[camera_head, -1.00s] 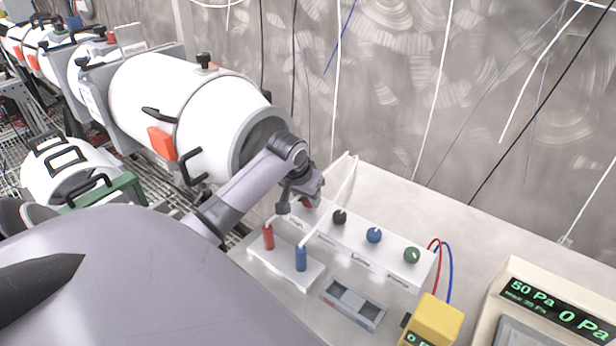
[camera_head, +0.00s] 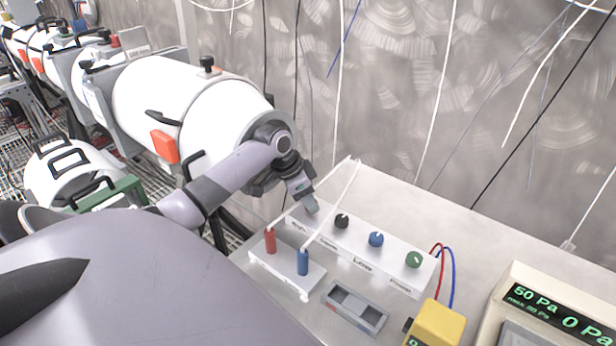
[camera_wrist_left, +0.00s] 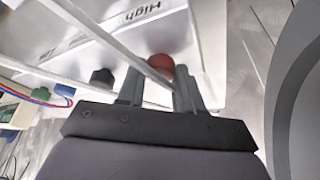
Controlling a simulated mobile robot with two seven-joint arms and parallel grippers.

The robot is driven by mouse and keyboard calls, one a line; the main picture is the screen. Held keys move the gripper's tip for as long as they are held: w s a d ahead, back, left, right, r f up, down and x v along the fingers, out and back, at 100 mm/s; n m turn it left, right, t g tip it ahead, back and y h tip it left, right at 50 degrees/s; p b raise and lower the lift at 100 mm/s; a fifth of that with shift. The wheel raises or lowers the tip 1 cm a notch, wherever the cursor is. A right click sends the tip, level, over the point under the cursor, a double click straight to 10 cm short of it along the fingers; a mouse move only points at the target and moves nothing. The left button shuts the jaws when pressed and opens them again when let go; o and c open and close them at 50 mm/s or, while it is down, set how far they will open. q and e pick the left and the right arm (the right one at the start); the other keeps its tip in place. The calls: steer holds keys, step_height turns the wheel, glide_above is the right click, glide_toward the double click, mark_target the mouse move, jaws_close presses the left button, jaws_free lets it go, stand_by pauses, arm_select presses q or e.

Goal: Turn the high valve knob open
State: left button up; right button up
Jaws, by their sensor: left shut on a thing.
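The high valve knob (camera_wrist_left: 161,67) is a red knob beside the printed word "High" in the left wrist view. My left gripper (camera_wrist_left: 159,88) has one finger on each side of it and is shut on it. In the head view my left gripper (camera_head: 311,207) reaches down to the far left end of the white valve box (camera_head: 386,272) and hides the red knob. Black (camera_head: 342,221), blue (camera_head: 376,239) and green (camera_head: 413,259) knobs follow along the box to the right. My right gripper is not in view.
A grey tray (camera_head: 355,308), a yellow device (camera_head: 436,322) and a pressure display (camera_head: 555,312) stand nearby. A large white cylinder (camera_head: 190,100) is behind my left arm.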

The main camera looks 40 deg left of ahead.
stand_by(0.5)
arm_select(q)
steer(key=o, duration=1)
steer(key=shift+o, duration=0.2)
steer(key=v, duration=0.7)
